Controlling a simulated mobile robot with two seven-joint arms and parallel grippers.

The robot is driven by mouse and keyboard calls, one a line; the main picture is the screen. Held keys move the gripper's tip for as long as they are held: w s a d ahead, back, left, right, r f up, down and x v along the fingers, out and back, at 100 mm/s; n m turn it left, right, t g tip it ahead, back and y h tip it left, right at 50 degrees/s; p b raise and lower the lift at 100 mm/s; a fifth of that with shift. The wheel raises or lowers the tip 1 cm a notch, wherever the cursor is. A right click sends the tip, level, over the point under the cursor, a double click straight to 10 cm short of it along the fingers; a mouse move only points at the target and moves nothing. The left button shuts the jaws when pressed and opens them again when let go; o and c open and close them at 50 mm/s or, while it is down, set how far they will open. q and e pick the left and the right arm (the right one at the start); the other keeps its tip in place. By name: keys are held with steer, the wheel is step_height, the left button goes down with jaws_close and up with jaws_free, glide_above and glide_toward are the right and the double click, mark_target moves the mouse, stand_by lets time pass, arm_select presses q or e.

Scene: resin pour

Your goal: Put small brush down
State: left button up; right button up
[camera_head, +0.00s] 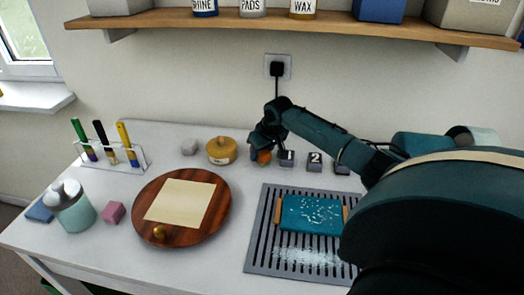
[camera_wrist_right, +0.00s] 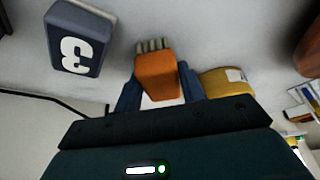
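The small brush has an orange body and pale grey bristles. In the right wrist view the brush (camera_wrist_right: 157,76) sits between the two fingers of my right gripper (camera_wrist_right: 160,92), and both fingers appear to touch its sides. In the head view the brush shows as a small orange patch (camera_head: 264,157) below my right gripper (camera_head: 264,146), low over the back of the table, between the round yellow container (camera_head: 221,151) and the block marked 1 (camera_head: 287,159). Whether the brush touches the table is unclear. My left gripper is not in view.
Blocks marked 2 (camera_head: 315,161) and 3 (camera_wrist_right: 76,40) stand to the right. A grey slotted tray (camera_head: 262,225) bears a teal block. A round wooden board (camera_head: 152,225) holds a pale sheet. A brush rack (camera_head: 137,160), jar (camera_head: 76,213) and pink cube (camera_head: 114,212) are left.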

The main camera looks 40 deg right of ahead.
steer(key=o, duration=0.4)
steer(key=shift+r, duration=0.15)
steer(key=shift+s+r, duration=0.1)
steer(key=shift+r, duration=0.25)
steer(key=v, duration=1.1)
steer(key=shift+r, duration=0.15)
steer(key=shift+s+a, duration=0.15)
